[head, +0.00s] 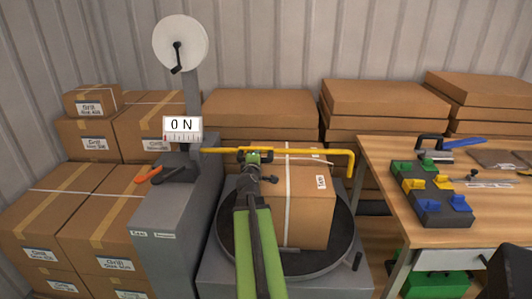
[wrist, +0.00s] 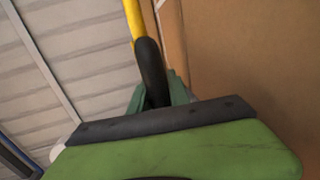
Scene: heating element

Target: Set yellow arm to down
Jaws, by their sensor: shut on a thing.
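The yellow arm (head: 313,150) is a long bar in the head view. It runs roughly level from the grey machine post, over a cardboard box, to a short downward hook at its right end. My gripper (head: 255,156) is shut on the yellow arm left of its middle, in front of the box. In the wrist view, the yellow arm (wrist: 139,20) enters at the top and meets a black part at my gripper (wrist: 160,92). The fingertips are partly hidden there.
The box (head: 303,205) stands on a dark round turntable (head: 340,245). A wooden workbench (head: 390,165) with coloured blocks stands right. Stacked boxes (head: 85,215) fill the left.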

